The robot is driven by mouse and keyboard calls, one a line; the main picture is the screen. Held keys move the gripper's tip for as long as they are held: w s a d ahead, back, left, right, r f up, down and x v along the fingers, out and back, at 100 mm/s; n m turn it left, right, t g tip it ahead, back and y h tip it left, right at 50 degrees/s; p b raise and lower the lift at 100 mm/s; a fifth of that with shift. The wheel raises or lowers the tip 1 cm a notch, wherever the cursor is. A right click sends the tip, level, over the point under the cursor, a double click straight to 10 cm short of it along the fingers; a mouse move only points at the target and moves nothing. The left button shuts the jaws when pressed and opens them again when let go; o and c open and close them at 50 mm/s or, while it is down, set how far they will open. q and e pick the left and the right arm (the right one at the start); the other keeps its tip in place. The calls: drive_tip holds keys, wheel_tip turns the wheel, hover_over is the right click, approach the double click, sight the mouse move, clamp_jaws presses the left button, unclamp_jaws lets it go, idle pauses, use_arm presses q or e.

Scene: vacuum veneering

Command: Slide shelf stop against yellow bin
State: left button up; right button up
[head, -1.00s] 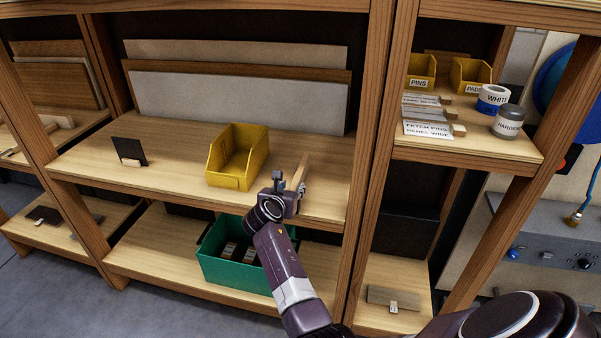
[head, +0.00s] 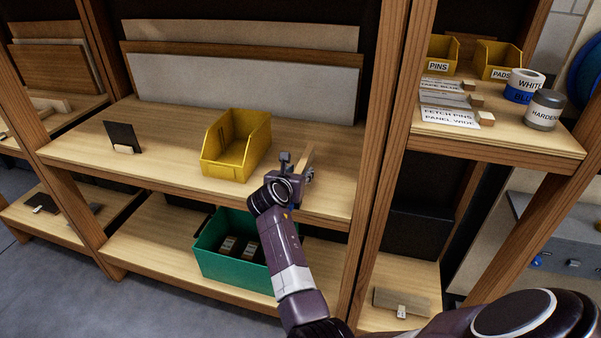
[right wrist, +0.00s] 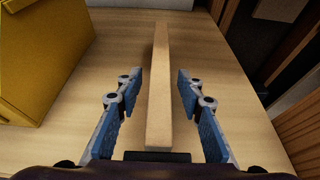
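The yellow bin (head: 236,146) stands on the middle shelf board. A long pale wooden bar, seemingly the shelf stop (head: 307,158), lies to its right, with a gap between them. In the right wrist view the bar (right wrist: 160,85) runs lengthwise away from me, and the bin (right wrist: 42,55) is at upper left. My right gripper (head: 294,172) is at the bar's near end. Its blue-padded fingers (right wrist: 160,92) are open on both sides of the bar, with visible gaps. In the head view my arm hides the bar's near part. My left gripper is not in view.
A black plate in a wooden foot (head: 123,137) stands left on the same shelf. Panels (head: 240,85) lean at the back. A shelf post (head: 388,120) rises to the right. A green crate (head: 225,262) stands on the board below.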

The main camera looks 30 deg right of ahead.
drive_tip(key=shift+c, duration=1.4)
clamp_jaws()
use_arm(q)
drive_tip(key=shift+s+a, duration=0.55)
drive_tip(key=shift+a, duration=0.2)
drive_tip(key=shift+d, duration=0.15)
use_arm(e)
drive_tip(key=shift+a, duration=0.1)
